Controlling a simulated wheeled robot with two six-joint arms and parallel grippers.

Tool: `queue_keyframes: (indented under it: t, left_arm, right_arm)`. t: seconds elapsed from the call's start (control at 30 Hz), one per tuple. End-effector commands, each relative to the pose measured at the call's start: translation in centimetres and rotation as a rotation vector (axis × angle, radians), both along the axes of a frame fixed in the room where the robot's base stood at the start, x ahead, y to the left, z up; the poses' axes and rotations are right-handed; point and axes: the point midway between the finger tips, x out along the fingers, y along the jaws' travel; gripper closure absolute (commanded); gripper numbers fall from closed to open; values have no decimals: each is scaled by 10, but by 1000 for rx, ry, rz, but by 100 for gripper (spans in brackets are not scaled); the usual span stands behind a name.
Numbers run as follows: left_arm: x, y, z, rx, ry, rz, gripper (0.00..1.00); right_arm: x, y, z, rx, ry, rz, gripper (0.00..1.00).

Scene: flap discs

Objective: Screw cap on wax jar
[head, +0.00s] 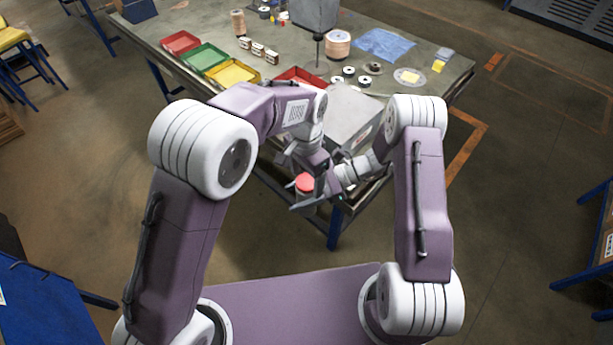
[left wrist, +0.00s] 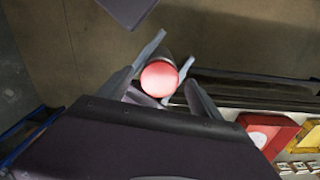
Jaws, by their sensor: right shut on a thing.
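The red cap (head: 306,182) sits at the top of the wax jar (head: 304,199), in the air in front of the table. In the left wrist view the cap (left wrist: 159,78) is a round red disc with the jar's dark side (left wrist: 178,62) behind it. I cannot tell whether the cap is threaded on. My right gripper (head: 308,197) reaches in from the right and is shut on the jar, which is partly hidden. My left gripper (left wrist: 158,88) is above the cap, its fingers apart on either side with visible gaps; it also shows in the head view (head: 303,165).
The workbench (head: 400,50) stands ahead. It holds red (head: 180,42), green (head: 204,56) and yellow (head: 233,73) trays, spools (head: 337,43), a blue cloth (head: 385,44) and a grey box (head: 352,113) close behind my grippers. The floor before the bench is clear.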

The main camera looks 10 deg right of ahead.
Motion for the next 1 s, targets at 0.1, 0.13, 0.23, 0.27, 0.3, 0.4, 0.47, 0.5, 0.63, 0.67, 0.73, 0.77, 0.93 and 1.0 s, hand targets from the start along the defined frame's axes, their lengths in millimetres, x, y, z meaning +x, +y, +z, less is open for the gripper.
queue_keyframes:
  t: [0.1,0.13,0.23,0.27,0.3,0.4,0.47,0.5,0.63,0.67,0.73,0.77,0.93,1.0]
  left_arm:
    - [0,0,0,0,0,0,26]
    - [0,0,0,0,0,0,26]
    - [0,0,5,-1,-2,1,26]
    - [0,-1,8,-1,-2,1,26]
    - [1,-1,14,-2,-2,1,26]
    - [1,-1,35,-3,-4,1,26]
    - [1,-1,50,-3,-4,1,26]
    - [1,-1,60,-3,-4,1,26]
    - [1,-1,87,-2,-2,0,26]
    - [1,0,93,-3,-3,0,26]
    - [1,0,104,-1,-2,0,26]
    - [1,-1,108,-2,-2,0,26]
    - [1,0,119,0,0,0,26]
    - [1,0,120,0,0,0,26]
  right_arm:
    - [0,0,1,1,0,0,100]
    - [0,0,1,1,0,0,100]
    - [0,0,1,1,0,0,100]
    - [0,0,1,1,0,0,100]
    - [0,0,1,1,0,0,100]
    - [0,0,1,1,0,0,100]
    - [0,0,1,1,0,0,100]
    - [0,0,1,1,0,0,100]
    - [0,0,1,1,0,0,100]
    - [0,0,1,1,0,0,100]
    - [0,0,1,1,0,0,100]
    - [0,0,1,1,0,0,100]
    - [0,0,1,1,0,0,100]
    - [0,0,1,1,0,0,100]
